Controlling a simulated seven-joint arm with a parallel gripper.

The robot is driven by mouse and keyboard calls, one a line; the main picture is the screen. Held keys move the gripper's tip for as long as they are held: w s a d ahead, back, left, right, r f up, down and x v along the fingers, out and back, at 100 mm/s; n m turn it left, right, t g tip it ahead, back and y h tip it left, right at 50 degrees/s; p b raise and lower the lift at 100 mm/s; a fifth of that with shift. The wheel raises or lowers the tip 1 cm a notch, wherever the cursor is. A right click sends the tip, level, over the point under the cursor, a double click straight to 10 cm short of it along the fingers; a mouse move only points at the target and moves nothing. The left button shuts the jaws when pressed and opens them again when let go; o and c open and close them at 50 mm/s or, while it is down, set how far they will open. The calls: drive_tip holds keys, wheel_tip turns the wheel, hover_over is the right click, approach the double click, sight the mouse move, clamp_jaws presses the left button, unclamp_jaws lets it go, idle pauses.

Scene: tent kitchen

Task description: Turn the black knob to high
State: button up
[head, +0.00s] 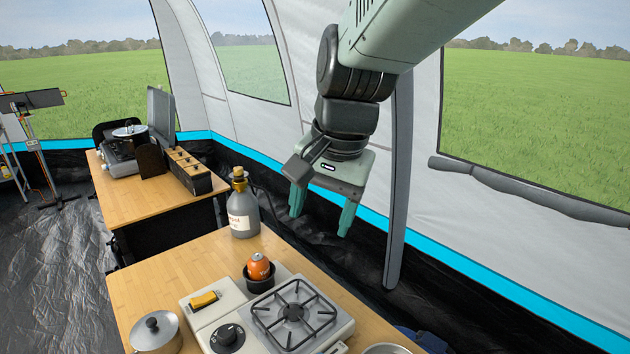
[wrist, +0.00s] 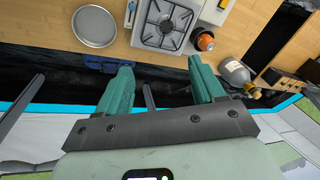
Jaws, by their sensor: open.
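The black knob (head: 227,337) sits on the front left part of the white camping stove (head: 200,318), near the bottom edge of the head view. Its dial marking is too small to read. My gripper (head: 322,219) is open and empty. It hangs in the air beyond the table's far edge, well above and behind the stove, apart from the knob. In the wrist view, the green fingers of my gripper (wrist: 160,72) are spread, with the stove (wrist: 153,40) beyond them near the top. I cannot make out the knob in that view.
A black burner grate (head: 293,312), an orange canister (head: 258,267) in a black cup and a yellow item (head: 204,300) are at the stove. A grey bottle (head: 242,208) stands behind. A lidded pot (head: 156,333) is left; a round metal dish (wrist: 94,26) is on the other side.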

drive_tip(key=w+a+f+m+g, duration=0.2)
drive_tip(key=w+a+f, duration=0.3)
drive_tip(key=a+f, duration=0.55)
drive_tip(key=m+h, duration=0.2)
drive_tip(key=h, duration=0.1)
approach(226, 330)
drive_tip(key=shift+y, duration=0.3)
drive_tip(key=f, duration=0.5)
drive_tip(key=d+f, duration=0.1)
drive_tip(key=f, duration=0.2)
drive_tip(key=shift+f, duration=0.4)
drive_tip(key=shift+c, duration=0.4)
drive_tip(key=shift+n, duration=0.3)
drive_tip(key=c, duration=1)
